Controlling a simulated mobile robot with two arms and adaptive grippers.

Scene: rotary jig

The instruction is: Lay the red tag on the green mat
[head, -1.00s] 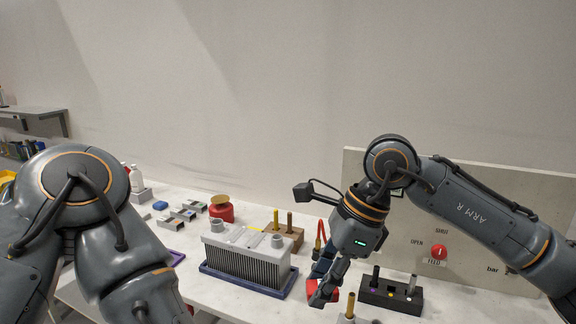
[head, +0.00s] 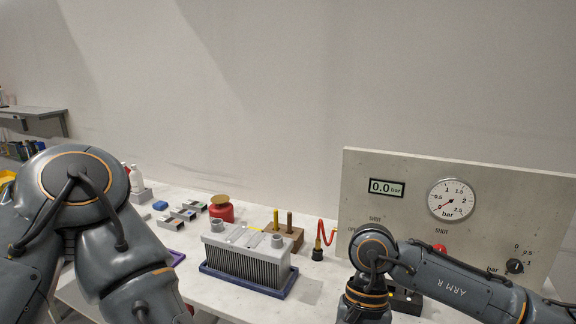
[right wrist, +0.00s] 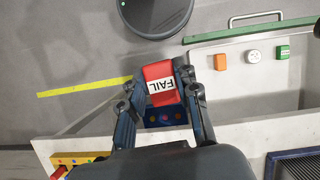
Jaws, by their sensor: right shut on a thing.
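The red tag (right wrist: 160,82) carries a white label reading FAIL. In the right wrist view it sits between the two fingers of my right gripper (right wrist: 163,88), which is shut on it. The tag and my right gripper do not show in the head view; only my right arm shows, low at the right. A green strip (right wrist: 258,29) shows at the upper right of the wrist view; I cannot tell whether it is the green mat. My left arm is at the left of the head view, with its gripper out of frame.
A grey finned block (head: 246,262) stands in a blue tray (head: 282,292) on the white bench. The gauge panel (head: 400,215) rises behind my right arm. In the wrist view, an orange block (right wrist: 221,62) and a green block (right wrist: 283,52) lie on a pale surface.

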